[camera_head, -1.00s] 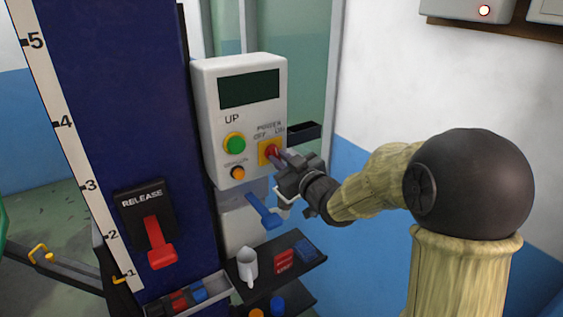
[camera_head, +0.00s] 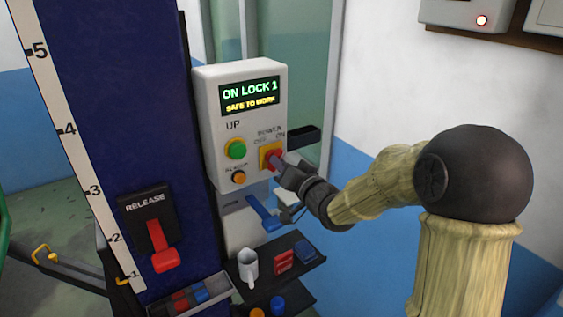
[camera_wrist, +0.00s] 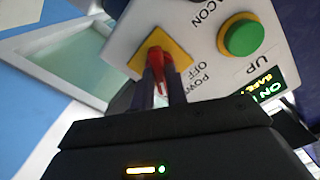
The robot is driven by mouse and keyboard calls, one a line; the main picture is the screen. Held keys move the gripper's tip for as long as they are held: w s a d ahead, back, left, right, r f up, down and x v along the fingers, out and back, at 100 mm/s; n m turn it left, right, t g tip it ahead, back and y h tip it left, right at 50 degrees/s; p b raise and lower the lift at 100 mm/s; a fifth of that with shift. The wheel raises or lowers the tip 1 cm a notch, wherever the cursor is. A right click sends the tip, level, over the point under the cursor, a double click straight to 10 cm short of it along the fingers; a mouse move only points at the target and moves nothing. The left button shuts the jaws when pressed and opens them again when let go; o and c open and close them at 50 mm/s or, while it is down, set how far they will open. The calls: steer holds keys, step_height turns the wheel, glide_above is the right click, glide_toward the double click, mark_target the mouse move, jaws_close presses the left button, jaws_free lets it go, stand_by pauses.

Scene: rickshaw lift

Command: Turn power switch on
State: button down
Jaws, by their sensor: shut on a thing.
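The power switch is a red knob on a yellow plate (camera_head: 266,150) at the lower right of the white control box (camera_head: 208,110). Its labels read POWER, OFF and ON. My gripper (camera_head: 281,165) is shut on the red knob. In the wrist view the two dark fingers (camera_wrist: 160,82) pinch the red knob (camera_wrist: 156,56), with the yellow plate (camera_wrist: 179,55) behind it. The box's display (camera_head: 249,97) is lit and reads "ON LOCK 1" and "SAFE TO WORK".
A green UP button (camera_head: 235,149) and an orange button (camera_head: 238,177) sit left of the switch. A blue lever (camera_head: 264,213) is below the box. A red RELEASE lever (camera_head: 160,246) is on the blue column (camera_head: 120,90). Shelves (camera_head: 292,262) below hold a jug and small items.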

steer(key=shift+m, duration=0.6)
steer(key=c, duration=1.4)
jaws_free()
steer(key=shift+d, duration=0.1)
steer(key=shift+s, duration=0.1)
steer(key=b+v, duration=0.4)
steer(key=v, duration=1.3)
steer(key=shift+d, duration=0.15)
